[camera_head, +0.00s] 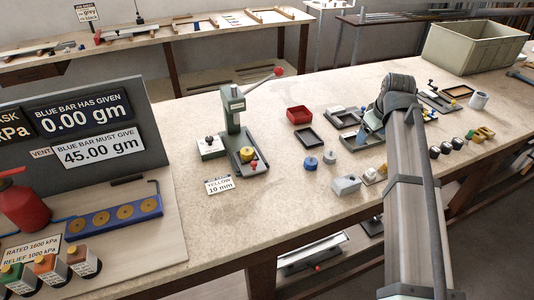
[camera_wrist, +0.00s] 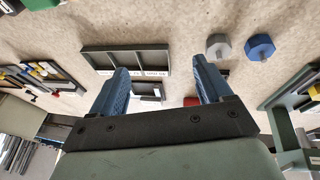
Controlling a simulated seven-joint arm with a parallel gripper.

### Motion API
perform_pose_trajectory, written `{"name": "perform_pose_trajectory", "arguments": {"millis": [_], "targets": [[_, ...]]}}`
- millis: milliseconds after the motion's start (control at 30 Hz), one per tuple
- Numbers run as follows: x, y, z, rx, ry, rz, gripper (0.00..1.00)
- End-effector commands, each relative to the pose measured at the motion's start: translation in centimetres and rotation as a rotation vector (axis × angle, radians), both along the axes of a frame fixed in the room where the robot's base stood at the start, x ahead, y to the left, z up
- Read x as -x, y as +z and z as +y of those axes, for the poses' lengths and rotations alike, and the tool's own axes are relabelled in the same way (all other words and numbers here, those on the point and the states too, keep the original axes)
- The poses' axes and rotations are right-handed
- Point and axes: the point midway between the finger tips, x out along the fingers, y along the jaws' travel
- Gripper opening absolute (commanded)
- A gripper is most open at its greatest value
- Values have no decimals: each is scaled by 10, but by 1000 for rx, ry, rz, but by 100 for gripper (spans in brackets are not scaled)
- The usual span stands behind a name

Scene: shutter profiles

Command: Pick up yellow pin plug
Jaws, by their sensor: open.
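My gripper (camera_wrist: 160,75) is open, its two blue fingers spread with nothing held between them. In the head view my gripper (camera_head: 371,128) is over the bench beside a grey divided tray, mostly hidden by my arm. I cannot tell for sure which yellow item is the pin plug. Small yellow pieces (camera_wrist: 36,71) lie in a tray at the left of the wrist view, well apart from the fingers. In the head view a yellow piece (camera_head: 247,154) sits on the green press, and another yellow piece (camera_head: 482,134) lies at the right.
A divided tray (camera_wrist: 125,49) lies beyond the fingers. A grey knob (camera_wrist: 218,46) and a blue knob (camera_wrist: 259,47) stand to its right. A red bin (camera_head: 299,115), a green lever press (camera_head: 235,125) and a large crate (camera_head: 470,48) stand on the bench.

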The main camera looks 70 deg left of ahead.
Motion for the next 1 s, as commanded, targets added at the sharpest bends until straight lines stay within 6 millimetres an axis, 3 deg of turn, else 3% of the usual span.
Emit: {"name": "perform_pose_trajectory", "arguments": {"millis": [33, 300, 500, 600, 800, 1000], "targets": [[27, 4, 17, -8, 23, 15, 79], [162, 24, 80, -40, 117, 98, 79], [257, 37, 108, -50, 181, 159, 79], [291, 43, 115, -53, 203, 179, 79], [327, 47, 121, -52, 226, 204, 79], [332, 28, 128, -49, 227, 207, 79]]}}
